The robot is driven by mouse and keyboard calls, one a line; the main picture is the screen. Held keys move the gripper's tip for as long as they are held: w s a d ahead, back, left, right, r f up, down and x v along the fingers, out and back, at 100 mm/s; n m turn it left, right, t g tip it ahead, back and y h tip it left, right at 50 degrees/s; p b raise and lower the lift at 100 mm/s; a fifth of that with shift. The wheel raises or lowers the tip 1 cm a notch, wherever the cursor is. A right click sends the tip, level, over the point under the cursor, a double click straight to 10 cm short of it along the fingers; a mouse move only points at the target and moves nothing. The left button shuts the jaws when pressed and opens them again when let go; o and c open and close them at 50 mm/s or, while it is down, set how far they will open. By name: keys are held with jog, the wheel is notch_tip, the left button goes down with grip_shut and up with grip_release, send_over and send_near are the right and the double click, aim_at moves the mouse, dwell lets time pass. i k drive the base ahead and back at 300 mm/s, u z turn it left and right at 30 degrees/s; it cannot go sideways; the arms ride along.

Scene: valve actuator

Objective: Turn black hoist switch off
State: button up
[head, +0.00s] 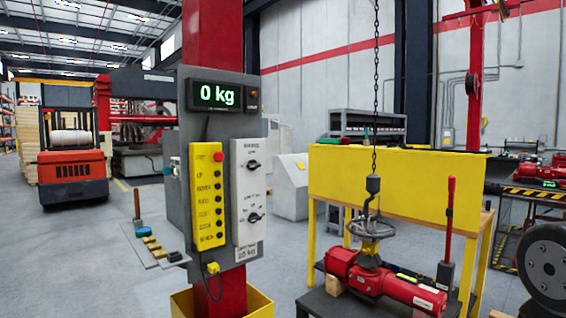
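A grey control panel (221,83) is fixed to a red column in the middle of the head view. On its right half is a light grey switch box (247,185) with two black rotary knobs, an upper one (253,164) and a lower one (254,217). The labels are too small to read surely, so I cannot tell which is the hoist switch or its setting. A yellow pendant (206,199) with a red top button and several black buttons hangs to the left. The display (215,95) reads 0 kg. My gripper is not in view.
A red valve actuator (385,282) with a handwheel rests on a dark stand at the lower right, below a chain hook (373,184). A yellow bench (386,178) stands behind it. A forklift (73,170) is at the far left. Open floor lies left of the panel.

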aim_at(252, 165)
jog(key=u, duration=0.05)
jog(key=i, duration=1.75)
jog(key=u, duration=0.15)
